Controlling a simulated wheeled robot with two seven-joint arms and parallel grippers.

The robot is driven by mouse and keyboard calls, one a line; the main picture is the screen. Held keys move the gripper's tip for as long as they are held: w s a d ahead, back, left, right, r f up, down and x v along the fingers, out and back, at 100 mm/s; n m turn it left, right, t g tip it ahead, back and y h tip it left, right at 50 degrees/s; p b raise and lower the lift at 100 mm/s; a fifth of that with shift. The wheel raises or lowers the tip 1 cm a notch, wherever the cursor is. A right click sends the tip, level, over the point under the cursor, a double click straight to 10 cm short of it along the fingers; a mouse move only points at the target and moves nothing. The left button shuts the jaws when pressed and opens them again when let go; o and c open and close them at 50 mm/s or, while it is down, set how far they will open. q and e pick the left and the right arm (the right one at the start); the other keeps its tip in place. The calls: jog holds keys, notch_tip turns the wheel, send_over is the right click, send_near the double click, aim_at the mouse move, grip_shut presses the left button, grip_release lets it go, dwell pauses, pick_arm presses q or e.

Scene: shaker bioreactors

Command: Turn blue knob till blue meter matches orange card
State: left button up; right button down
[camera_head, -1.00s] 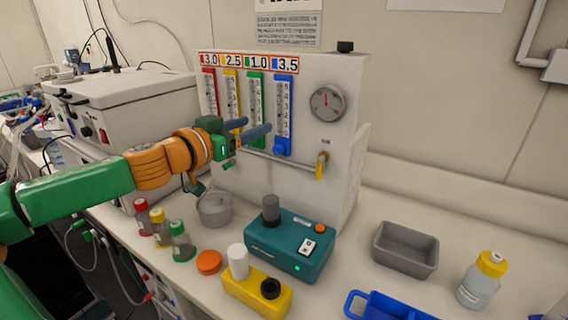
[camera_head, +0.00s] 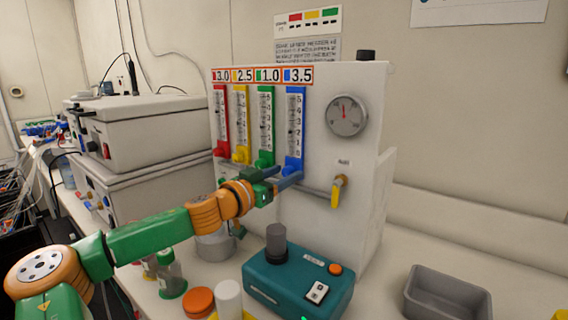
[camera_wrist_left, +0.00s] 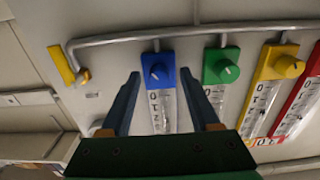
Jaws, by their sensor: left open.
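The blue meter (camera_head: 294,122) is the rightmost of several coloured meters on the white panel; its float level is too small to read. Its orange-edged card (camera_head: 299,75) above reads 3.5 beside a blue mark. The blue knob (camera_head: 290,166) is at the meter's foot, partly hidden by my gripper in the head view. My left gripper (camera_head: 289,177) is open and empty just in front of and below it. In the left wrist view, the blue knob (camera_wrist_left: 158,71) shows between the two fingertips of my left gripper (camera_wrist_left: 160,76), apparently not touched. My right gripper is out of view.
The green knob (camera_wrist_left: 223,72) sits close beside the blue one. A pipe (camera_head: 318,190) with a yellow-handled valve (camera_head: 338,190) runs under the meters. A round gauge (camera_head: 347,115) is at right. A teal device (camera_head: 290,285) and grey tray (camera_head: 447,295) stand on the bench below.

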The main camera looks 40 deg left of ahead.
pick_arm(q)
jog(key=shift+w+f, duration=0.1)
jog(key=shift+w, duration=0.25)
jog(key=shift+s, duration=0.1)
grip_shut()
